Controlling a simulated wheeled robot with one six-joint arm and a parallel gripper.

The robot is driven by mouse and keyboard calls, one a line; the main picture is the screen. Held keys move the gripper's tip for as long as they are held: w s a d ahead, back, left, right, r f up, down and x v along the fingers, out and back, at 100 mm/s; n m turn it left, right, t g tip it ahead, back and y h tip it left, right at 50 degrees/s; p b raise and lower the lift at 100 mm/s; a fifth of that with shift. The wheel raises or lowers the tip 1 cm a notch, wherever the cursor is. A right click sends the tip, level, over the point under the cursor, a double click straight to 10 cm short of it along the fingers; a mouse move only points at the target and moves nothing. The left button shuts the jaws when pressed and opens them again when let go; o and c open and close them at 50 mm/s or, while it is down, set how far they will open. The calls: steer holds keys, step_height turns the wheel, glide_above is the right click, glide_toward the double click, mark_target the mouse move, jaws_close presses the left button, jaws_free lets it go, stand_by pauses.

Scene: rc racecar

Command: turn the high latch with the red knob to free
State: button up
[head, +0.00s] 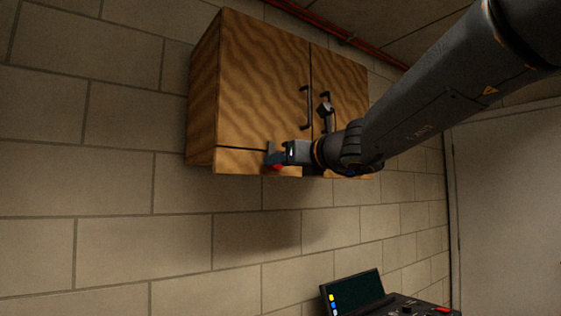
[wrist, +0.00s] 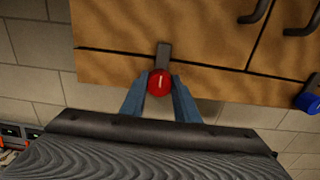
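The red knob (wrist: 159,83) is at the lower edge of the wooden cabinet, with a grey latch bar (wrist: 163,55) pointing up from it across the seam below the left door. In the head view the red knob (head: 278,167) shows only partly, below my fingers. My gripper (wrist: 159,88) has one blue-grey finger on each side of the knob, and both fingertips appear to touch it. In the head view my gripper (head: 272,158) reaches the cabinet's lower edge from the right and hides most of the latch.
The wall cabinet (head: 245,80) has two shut doors with dark handles (head: 306,105). A blue knob (wrist: 307,101) sits farther right on the lower edge. A console with a screen (head: 352,292) stands below. The wall left of the cabinet is clear.

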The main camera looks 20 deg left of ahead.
steer(key=c, duration=0.4)
steer(key=shift+n+b, duration=0.3)
steer(key=shift+b, duration=0.1)
steer(key=shift+s+a+f+n+b, duration=0.1)
steer(key=shift+n+b, duration=4.25)
steer(key=shift+b, duration=0.2)
steer(key=shift+s+a+f+n+b, duration=0.1)
steer(key=shift+n+b, duration=4.25)
steer(key=shift+b, duration=0.15)
